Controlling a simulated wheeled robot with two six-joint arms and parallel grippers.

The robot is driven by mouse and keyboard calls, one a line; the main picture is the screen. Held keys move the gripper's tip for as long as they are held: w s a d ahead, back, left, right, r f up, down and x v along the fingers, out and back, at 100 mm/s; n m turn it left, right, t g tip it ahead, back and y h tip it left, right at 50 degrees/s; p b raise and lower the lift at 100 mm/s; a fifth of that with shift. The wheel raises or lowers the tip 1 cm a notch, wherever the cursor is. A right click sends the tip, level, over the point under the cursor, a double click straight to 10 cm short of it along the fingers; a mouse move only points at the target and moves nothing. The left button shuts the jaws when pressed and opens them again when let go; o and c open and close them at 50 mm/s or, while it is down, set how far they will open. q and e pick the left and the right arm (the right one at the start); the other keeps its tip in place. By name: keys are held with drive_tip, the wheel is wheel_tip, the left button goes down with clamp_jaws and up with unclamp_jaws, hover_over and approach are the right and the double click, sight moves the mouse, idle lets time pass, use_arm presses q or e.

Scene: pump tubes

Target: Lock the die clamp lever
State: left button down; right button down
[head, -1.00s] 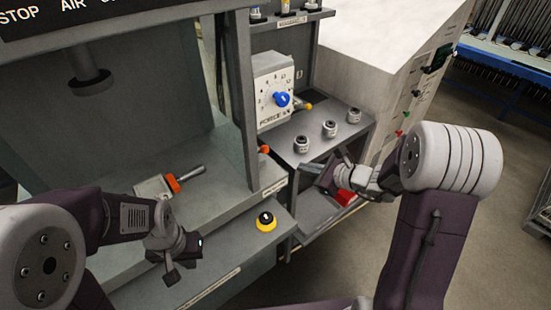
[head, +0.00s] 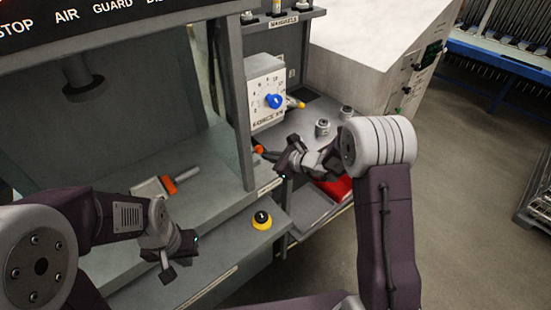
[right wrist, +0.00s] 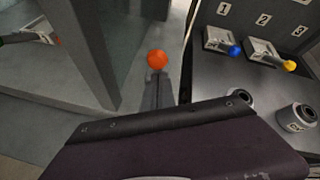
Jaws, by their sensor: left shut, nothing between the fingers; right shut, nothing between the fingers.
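A lever with an orange ball knob (head: 259,149) sticks out beside the press's front post, and my right gripper (head: 285,160) is shut and empty just right of it. The orange knob on its grey shaft also shows in the right wrist view (right wrist: 157,59). A second lever-like part, a pale block with an orange piece and grey handle (head: 168,186), lies on the press bed. No label shows which one is the die clamp lever. My left gripper (head: 182,256) is shut and empty over the front ledge, left of the yellow button.
A yellow button with a black top (head: 262,220) sits on the ledge. Grey cylinders (head: 322,127) stand on the side shelf, with a red bin (head: 336,187) below. The press post (head: 236,110) stands left of the orange knob.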

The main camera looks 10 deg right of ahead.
drive_tip(key=shift+w, duration=0.1)
drive_tip(key=shift+g+h, duration=0.5)
drive_tip(key=shift+g, duration=0.1)
drive_tip(key=w+r+p, duration=0.1)
drive_tip(key=w+a+r+p, duration=0.1)
drive_tip(key=p, duration=0.1)
drive_tip(key=r+p, duration=0.1)
drive_tip(key=p, duration=0.1)
drive_tip(key=shift+w+a+r, duration=0.25)
drive_tip(key=shift+w+a, duration=0.1)
drive_tip(key=shift+w, duration=0.05)
